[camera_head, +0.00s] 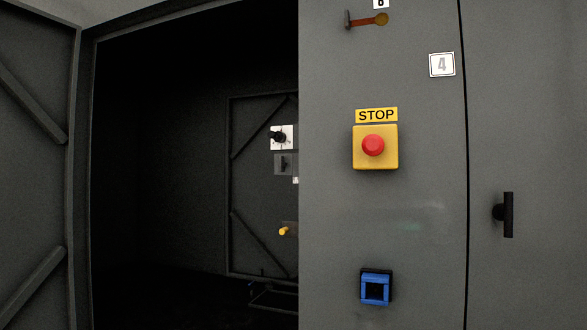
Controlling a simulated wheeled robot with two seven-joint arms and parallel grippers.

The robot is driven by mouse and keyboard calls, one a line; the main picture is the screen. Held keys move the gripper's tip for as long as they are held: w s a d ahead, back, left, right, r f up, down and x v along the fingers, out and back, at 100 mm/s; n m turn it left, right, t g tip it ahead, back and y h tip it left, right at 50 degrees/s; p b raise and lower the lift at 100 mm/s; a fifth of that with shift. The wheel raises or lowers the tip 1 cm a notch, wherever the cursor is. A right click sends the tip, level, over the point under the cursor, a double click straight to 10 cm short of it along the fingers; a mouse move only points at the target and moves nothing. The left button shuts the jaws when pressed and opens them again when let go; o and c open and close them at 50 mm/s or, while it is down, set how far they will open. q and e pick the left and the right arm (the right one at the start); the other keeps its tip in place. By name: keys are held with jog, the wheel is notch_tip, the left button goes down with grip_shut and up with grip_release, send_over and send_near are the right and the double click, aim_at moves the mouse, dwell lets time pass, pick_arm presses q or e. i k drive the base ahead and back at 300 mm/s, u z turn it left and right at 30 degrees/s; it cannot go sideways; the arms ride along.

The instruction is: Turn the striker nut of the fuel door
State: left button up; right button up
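I cannot make out a striker nut, and no door in view is marked as the fuel door. A grey door (35,150) with diagonal braces stands open at the left edge of a dark opening. Inside the opening, a braced panel (255,190) stands farther back, partly cut off by the grey front panel. It carries a white plate with a black knob (279,137), a small dark handle (284,163) and a yellow knob (284,231). Neither of my grippers is in view.
The grey front panel (330,220) holds a red STOP button (373,146) on a yellow box, a blue square fitting (376,287), an orange-brown lever (366,20) and a number 4 label (442,65). A black T-handle (506,214) juts out at the right.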

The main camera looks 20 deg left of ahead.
aim_at(281, 164)
jog(key=u, duration=0.75)
jog(key=k, duration=1)
jog(key=u, duration=1.7)
jog(key=i, duration=2.55)
jog(key=z, duration=1.75)
jog(key=i, duration=1.05)
jog(key=z, duration=0.95)
